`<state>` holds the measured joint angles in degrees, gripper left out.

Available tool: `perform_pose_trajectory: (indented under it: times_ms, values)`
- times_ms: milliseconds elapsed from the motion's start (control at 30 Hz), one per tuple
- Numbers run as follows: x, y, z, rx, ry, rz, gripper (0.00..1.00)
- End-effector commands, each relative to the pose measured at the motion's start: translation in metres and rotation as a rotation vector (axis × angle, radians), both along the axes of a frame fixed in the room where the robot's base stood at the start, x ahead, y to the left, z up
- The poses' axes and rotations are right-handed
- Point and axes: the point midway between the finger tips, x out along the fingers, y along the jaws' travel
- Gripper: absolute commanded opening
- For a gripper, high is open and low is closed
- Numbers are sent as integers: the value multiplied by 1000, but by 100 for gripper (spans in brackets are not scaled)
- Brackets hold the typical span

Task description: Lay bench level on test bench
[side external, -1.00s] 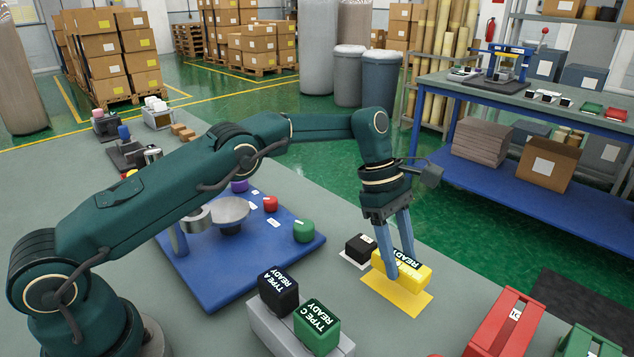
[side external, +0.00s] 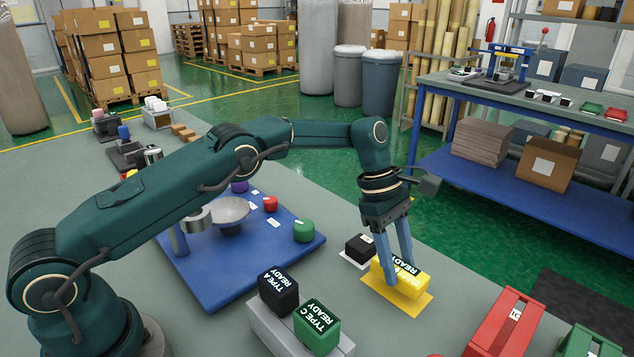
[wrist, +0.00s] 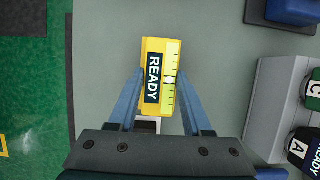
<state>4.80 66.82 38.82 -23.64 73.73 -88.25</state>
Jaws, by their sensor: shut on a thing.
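The yellow bench level (side external: 411,291) has a dark READY label and a pale green graduated strip on top. It also shows in the wrist view (wrist: 172,47). My gripper (side external: 398,281) points down and is shut on it, with a blue finger on each long side; its fingers also show in the wrist view (wrist: 160,98). The level is over a flat yellow mat (side external: 418,309) on the grey bench top (side external: 455,318). Whether its underside touches the mat is hard to tell.
A black block (side external: 359,248) on a white patch is close behind the level. TYPE A (side external: 278,294) and TYPE C (side external: 317,325) blocks stand on a grey stand at front. A blue platform (side external: 210,285) is left; a red case (side external: 503,325) is right.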

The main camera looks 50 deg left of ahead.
Motion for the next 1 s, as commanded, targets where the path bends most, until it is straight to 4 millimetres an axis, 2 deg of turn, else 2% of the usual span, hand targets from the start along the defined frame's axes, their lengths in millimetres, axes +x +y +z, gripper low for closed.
perform_pose_trajectory:
  times_ms: [233, 600, 867, 900, 967, 1000]
  values:
    - [0, 0, -2, -1, 0, 0, 0]
    - [0, 0, -17, 0, 0, 0, 0]
    - [0, 0, -18, 0, -1, 0, 0]
    - [0, 0, -18, 0, -1, 0, 61]
    - [0, 0, -18, 0, -1, 0, 84]
    - [0, 0, -18, 0, -1, 0, 84]
